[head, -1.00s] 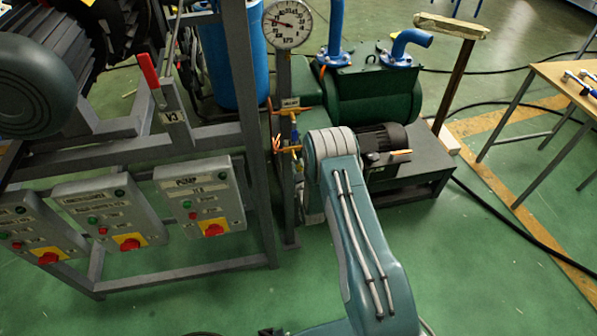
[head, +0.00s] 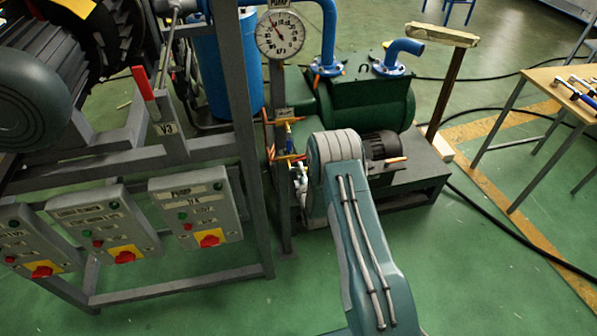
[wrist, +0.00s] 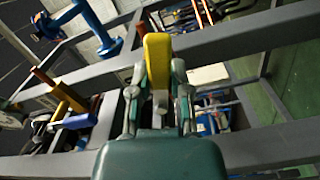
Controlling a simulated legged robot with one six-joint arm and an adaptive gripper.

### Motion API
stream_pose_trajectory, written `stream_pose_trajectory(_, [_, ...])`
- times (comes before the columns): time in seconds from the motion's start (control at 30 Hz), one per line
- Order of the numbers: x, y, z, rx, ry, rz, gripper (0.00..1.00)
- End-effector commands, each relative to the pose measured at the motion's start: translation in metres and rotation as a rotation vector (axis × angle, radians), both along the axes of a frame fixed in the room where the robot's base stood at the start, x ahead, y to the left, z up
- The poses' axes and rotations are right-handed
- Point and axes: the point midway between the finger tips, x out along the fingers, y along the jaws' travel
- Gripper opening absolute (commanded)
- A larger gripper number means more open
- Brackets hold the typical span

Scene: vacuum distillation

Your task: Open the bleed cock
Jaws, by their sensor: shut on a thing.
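In the wrist view, a yellow lever (wrist: 157,62), which I take to be the bleed cock's handle, stands between the two fingers of my gripper (wrist: 158,85). The fingers are closed on its sides. Its far end sticks out past the fingertips, and the cock's body is hidden. In the head view my gripper (head: 300,185) shows only in part at the left of my wrist, beside a grey post (head: 280,190). My arm hides the rest. A small yellow-orange part (head: 290,157) shows just above the gripper on that post.
A round pressure gauge (head: 281,34) tops the post. A green pump (head: 370,105) stands behind my wrist. Control boxes (head: 195,209) hang on the grey frame at left. Clear floor (head: 240,305) lies in front; a wooden table (head: 560,85) stands at right.

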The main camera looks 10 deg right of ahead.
Motion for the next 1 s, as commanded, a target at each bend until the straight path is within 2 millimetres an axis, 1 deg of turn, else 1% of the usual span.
stream_pose_trajectory(0.03, [0.0012, 0.0025, 0.0016, -0.036, 0.0, 0.007, 0.0])
stream_pose_trajectory(0.2, [0.0011, 0.0021, 0.0046, -0.134, 0.0, 0.007, 0.0])
stream_pose_trajectory(0.4, [0.0011, 0.0021, 0.0067, -0.203, 0.0, 0.008, 0.0])
stream_pose_trajectory(0.97, [0.0009, 0.0027, 0.0071, -0.234, 0.002, 0.01, 0.0])
stream_pose_trajectory(1.0, [0.0009, 0.0027, 0.007, -0.234, 0.002, 0.01, 0.33])
